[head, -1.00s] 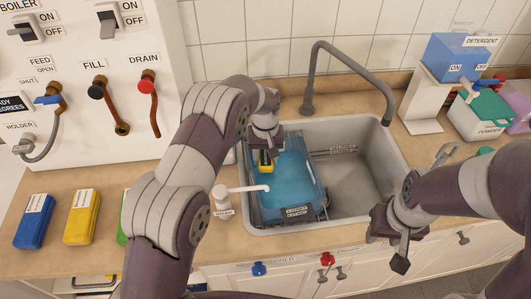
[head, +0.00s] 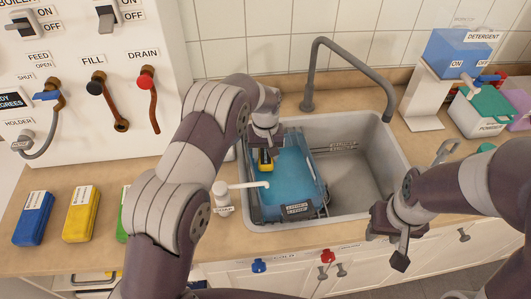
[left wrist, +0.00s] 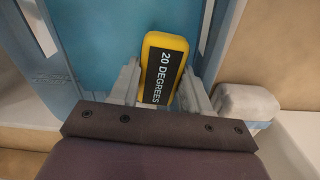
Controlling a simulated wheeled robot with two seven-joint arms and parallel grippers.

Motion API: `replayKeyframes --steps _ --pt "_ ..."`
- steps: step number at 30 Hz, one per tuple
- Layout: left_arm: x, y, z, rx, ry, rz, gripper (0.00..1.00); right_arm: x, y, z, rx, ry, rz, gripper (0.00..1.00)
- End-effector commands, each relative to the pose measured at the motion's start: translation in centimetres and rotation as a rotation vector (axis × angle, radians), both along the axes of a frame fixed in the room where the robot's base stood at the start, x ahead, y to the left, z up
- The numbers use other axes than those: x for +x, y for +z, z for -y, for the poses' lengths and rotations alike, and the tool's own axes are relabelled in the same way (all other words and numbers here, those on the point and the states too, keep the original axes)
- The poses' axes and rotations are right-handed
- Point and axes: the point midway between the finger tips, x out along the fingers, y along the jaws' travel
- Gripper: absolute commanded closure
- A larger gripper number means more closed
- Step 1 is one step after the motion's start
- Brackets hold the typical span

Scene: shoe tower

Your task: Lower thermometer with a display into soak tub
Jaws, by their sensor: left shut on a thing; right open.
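The thermometer (head: 265,161) is yellow with a black display. In the left wrist view the thermometer (left wrist: 162,70) reads "20 DEGREES". My left gripper (head: 264,146) is shut on it and points down over the left part of the soak tub. The soak tub (head: 297,211) is a blue, labelled container holding blue water, set in the left part of the sink. The thermometer's lower end is over or at the water; I cannot tell whether it touches.
The grey sink (head: 377,170) has a bare right half, with a tall faucet (head: 345,50) behind. A small white spout (head: 240,189) reaches over the tub's front left. Blue and yellow blocks (head: 81,214) lie on the counter at left. A detergent dispenser (head: 457,60) stands at the back right.

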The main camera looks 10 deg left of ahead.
Motion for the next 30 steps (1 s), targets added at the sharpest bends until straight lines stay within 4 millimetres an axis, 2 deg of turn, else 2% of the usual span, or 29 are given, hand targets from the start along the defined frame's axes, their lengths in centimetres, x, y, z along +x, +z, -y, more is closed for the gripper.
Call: replayKeyframes --steps 30 --pt "0.0 -1.6 0.0 0.000 0.000 0.000 0.83 0.0 -1.0 0.0 0.000 0.000 0.000 0.57"
